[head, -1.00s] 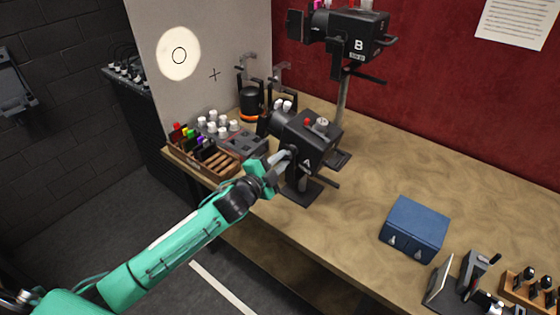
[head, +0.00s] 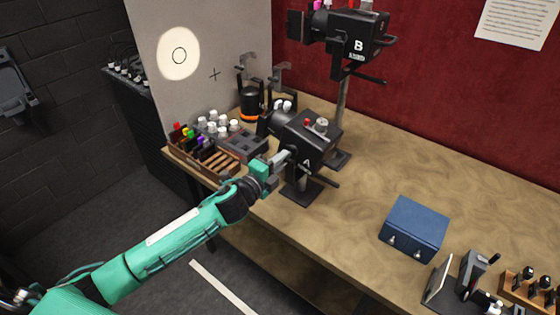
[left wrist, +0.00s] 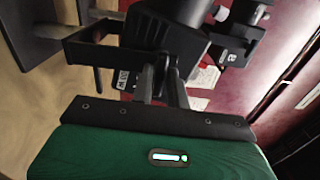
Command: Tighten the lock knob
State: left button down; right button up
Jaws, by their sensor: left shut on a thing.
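Lamp A (head: 312,140), a black spotlight marked A, stands on a short post with a dark foot on the bench. My left gripper (head: 285,157) reaches in from the left and is shut at the near left side of lamp A, by its bracket. The lock knob is hidden between or behind the fingers. In the left wrist view the two dark fingers (left wrist: 162,80) run close together up to the black bracket and housing (left wrist: 165,35). My right gripper is not in view.
Lamp B (head: 345,38) stands behind on a taller post. A wooden rack (head: 205,160) with coloured-top items and a dark tray (head: 243,146) sit left of lamp A. A blue box (head: 415,228) is at right. The bench (head: 345,210) is clear between.

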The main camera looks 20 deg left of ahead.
pick_arm(q)
jog(key=c, duration=1.5)
grip_release()
jog(key=shift+b+v, duration=2.5)
jog(key=shift+v, duration=4.4)
